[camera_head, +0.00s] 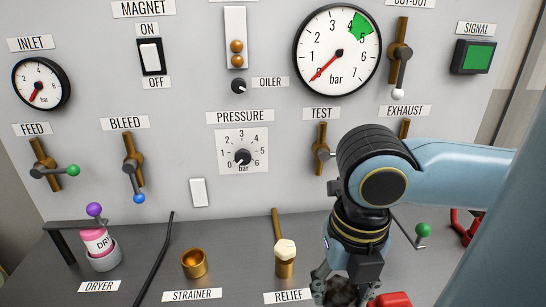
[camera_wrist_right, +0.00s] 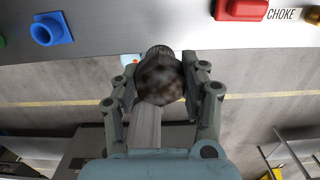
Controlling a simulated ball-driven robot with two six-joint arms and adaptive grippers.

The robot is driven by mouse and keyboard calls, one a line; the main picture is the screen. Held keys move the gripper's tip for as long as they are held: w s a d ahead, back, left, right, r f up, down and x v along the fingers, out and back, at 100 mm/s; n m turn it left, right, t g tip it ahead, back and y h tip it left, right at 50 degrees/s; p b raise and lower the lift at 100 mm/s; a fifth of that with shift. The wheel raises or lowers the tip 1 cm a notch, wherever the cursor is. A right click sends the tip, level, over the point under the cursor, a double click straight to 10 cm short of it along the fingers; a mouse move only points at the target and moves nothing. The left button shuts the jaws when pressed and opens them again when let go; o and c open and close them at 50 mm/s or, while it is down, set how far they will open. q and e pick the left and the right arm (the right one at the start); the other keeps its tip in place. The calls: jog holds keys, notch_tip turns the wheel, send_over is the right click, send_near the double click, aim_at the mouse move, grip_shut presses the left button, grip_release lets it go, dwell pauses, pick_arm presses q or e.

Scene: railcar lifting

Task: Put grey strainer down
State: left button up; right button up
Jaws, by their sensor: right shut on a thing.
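My right gripper (camera_head: 338,287) reaches down at the front right of the panel's shelf. It is shut on the grey strainer (camera_wrist_right: 158,80), a mottled, dirty-looking round piece that sits between the two fingers in the wrist view. In the head view only a dark bit of the strainer (camera_head: 341,292) shows at the bottom edge, partly hidden by the fingers. An open brass cup (camera_head: 194,263) stands on the shelf behind the STRAINER label (camera_head: 193,295), to the left of my right gripper and apart from it. My left gripper is out of view.
A brass relief fitting with a cream top (camera_head: 285,250) stands just left of my right gripper. A dark rod (camera_head: 155,262) and the pink dryer canister (camera_head: 97,243) are farther left. A red block (camera_head: 390,299) lies right of the gripper. A blue fitting (camera_wrist_right: 50,28) shows in the wrist view.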

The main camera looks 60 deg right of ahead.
jog(key=s+f, duration=0.2)
jog(key=s, duration=0.3)
jog(key=w+f+b, duration=0.1)
jog(key=w+b, duration=0.1)
jog(key=w+f+b, duration=0.1)
jog(key=w+b, duration=0.1)
jog(key=b, duration=0.1)
jog(key=w+f+b, duration=0.1)
jog(key=f+b, duration=0.1)
jog(key=shift+w+d, duration=0.1)
jog(key=shift+w, duration=0.3)
jog(key=shift+w+a+f+b, duration=0.15)
jog(key=shift+w+f+b, duration=0.1)
jog(key=shift+w+f, duration=1.25)
jog(key=shift+w+a+f+b, duration=0.1)
jog(key=shift+w+f+b, duration=0.15)
jog(key=shift+w+f, duration=1.2)
jog(key=shift+s+f, duration=0.3)
jog(key=o, duration=1.2)
